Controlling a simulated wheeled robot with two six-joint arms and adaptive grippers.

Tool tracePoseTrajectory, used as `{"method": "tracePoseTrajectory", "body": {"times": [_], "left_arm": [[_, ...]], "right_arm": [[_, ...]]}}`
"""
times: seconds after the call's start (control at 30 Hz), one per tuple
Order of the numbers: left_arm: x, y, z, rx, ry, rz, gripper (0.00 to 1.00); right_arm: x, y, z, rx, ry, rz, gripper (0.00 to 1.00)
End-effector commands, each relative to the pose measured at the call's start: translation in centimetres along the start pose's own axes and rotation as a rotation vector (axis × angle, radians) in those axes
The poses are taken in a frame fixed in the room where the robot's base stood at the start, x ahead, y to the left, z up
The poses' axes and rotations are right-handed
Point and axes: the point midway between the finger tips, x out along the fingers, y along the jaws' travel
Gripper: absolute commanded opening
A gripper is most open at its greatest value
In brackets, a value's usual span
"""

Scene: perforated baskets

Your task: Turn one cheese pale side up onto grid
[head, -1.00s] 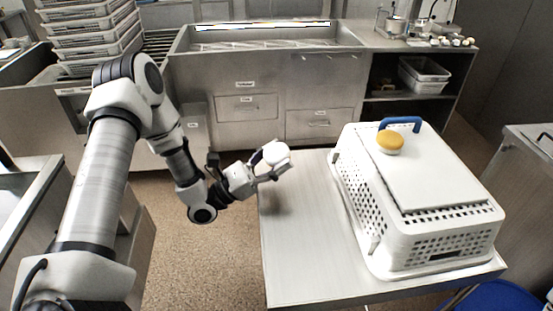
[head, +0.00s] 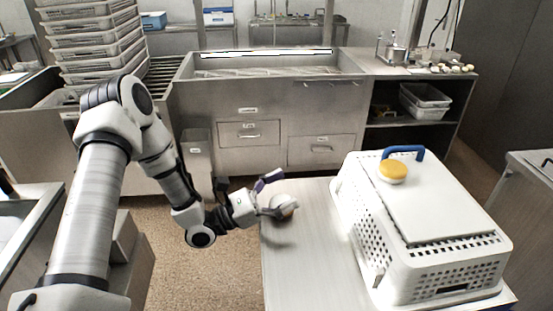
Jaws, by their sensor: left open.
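A round cheese (head: 287,203) is at the left edge of the pale table, between or against the fingers of my left gripper (head: 274,195). The gripper is open, one finger raised above the cheese and the other low in front of it. The cheese looks pale, with a darker patch; its underside is hidden, and I cannot tell whether it rests on the tabletop. A second cheese (head: 393,172) lies yellow side up, pale below, on the flat white lid of the perforated basket (head: 455,272). I cannot tell which surface is the grid. My right gripper is not in view.
A steel sink counter (head: 275,100) stands behind. Stacked white baskets (head: 95,40) stand at back left. Small items sit on the right counter.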

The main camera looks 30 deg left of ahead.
Motion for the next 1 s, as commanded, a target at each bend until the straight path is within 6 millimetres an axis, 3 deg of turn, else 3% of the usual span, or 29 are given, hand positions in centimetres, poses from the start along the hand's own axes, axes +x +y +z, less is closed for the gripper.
{"method": "tracePoseTrajectory", "body": {"times": [0.03,0.3,0.5,0.63,1.0], "left_arm": [[-0.8,-1.2,-1.8,-0.032,0.064,-0.013,0.89],[1.0,-0.7,6.5,-0.013,-0.079,0.011,0.89],[1.9,-0.5,10.6,-0.003,-0.148,0.024,0.89],[2.1,-0.4,11.4,-0.001,-0.163,0.028,0.89],[2.1,-0.4,11.6,0.000,-0.164,0.028,0.89]], "right_arm": [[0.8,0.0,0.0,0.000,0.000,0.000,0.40],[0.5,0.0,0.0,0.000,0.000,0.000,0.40],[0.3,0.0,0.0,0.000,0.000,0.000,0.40],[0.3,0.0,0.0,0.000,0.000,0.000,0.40],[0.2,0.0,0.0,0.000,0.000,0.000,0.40]]}}
